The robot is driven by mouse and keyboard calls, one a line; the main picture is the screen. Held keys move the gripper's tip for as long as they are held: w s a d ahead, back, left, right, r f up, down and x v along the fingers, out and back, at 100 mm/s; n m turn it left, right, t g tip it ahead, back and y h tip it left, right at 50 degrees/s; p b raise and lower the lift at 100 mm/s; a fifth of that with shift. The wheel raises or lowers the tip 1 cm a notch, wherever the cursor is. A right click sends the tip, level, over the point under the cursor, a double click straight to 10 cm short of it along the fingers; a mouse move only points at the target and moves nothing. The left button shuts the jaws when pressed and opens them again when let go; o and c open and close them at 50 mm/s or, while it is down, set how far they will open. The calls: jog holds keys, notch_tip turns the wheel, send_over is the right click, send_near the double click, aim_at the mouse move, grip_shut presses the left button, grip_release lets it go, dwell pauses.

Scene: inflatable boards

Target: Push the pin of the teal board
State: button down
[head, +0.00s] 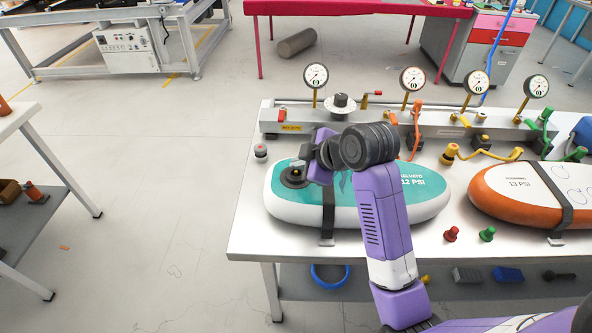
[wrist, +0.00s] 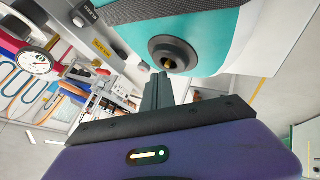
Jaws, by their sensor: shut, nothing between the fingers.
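The teal board (head: 340,208) lies strapped on the white bench, teal and white with "12 PSI" on it. Its round dark valve (head: 294,176) is near the board's left end. In the wrist view the valve (wrist: 173,54) shows a brass-coloured pin (wrist: 168,63) at its centre. My gripper (wrist: 158,88) is shut and empty, its dark fingertips close to the valve's rim; I cannot tell whether they touch. In the head view my gripper (head: 298,170) is beside the valve, with its fingertips partly hidden.
An orange and white board (head: 520,195) lies to the right on the same bench (head: 250,235). Several gauges, including one at the left (head: 316,75), stand along a rail behind. A grey-red cap (head: 261,150) stands left of the teal board. Red (head: 451,233) and green (head: 487,233) caps stand in front.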

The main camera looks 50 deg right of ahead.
jog(key=shift+f, duration=0.5)
dwell(0.3)
jog(key=shift+r, duration=0.1)
jog(key=shift+r+p, duration=0.9)
notch_tip(320, 180, up, 6)
jog(key=p, duration=0.6)
dwell(0.6)
